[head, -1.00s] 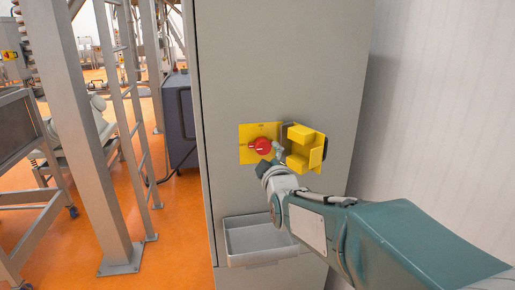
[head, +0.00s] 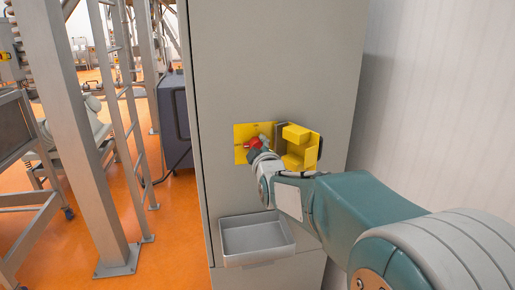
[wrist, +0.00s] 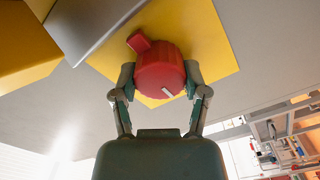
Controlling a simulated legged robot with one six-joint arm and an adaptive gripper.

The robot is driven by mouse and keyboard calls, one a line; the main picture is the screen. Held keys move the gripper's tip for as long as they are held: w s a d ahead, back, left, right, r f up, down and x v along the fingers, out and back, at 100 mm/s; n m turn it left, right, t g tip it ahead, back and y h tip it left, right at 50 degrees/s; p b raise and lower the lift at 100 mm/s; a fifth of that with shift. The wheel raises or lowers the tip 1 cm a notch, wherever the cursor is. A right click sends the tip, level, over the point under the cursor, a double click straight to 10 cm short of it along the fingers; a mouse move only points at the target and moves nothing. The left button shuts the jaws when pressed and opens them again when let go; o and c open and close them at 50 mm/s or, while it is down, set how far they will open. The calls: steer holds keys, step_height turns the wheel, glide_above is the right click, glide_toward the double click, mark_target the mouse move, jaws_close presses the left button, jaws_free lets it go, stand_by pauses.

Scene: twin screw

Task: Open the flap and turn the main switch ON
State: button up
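The main switch is a round red knob (wrist: 160,72) with a red tab at its rim and a white mark. It sits on a yellow plate (head: 240,153) on the grey cabinet. In the wrist view my gripper (wrist: 161,77) has one finger on each side of the knob, both seeming to touch it. In the head view the gripper (head: 259,149) covers much of the knob (head: 252,142), so its exact angle is hard to read there. The yellow flap (head: 299,149) stands swung open to the right of the plate, and it shows in the wrist view (wrist: 25,45).
A grey tray (head: 258,261) is fixed to the cabinet front (head: 275,60) below the switch. A pale wall (head: 440,90) rises close at the right. A metal post (head: 78,140) and ladder stand at the left over orange floor.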

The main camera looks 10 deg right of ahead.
steer(key=shift+f+m, duration=0.15)
steer(key=shift+m, duration=0.25)
steer(key=m, duration=0.3)
steer(key=shift+m, duration=0.4)
steer(key=m, duration=0.4)
steer(key=shift+f+m, duration=0.1)
steer(key=shift+m, duration=0.2)
steer(key=m, duration=0.8)
steer(key=shift+d+f, duration=0.1)
steer(key=shift+m, duration=0.5)
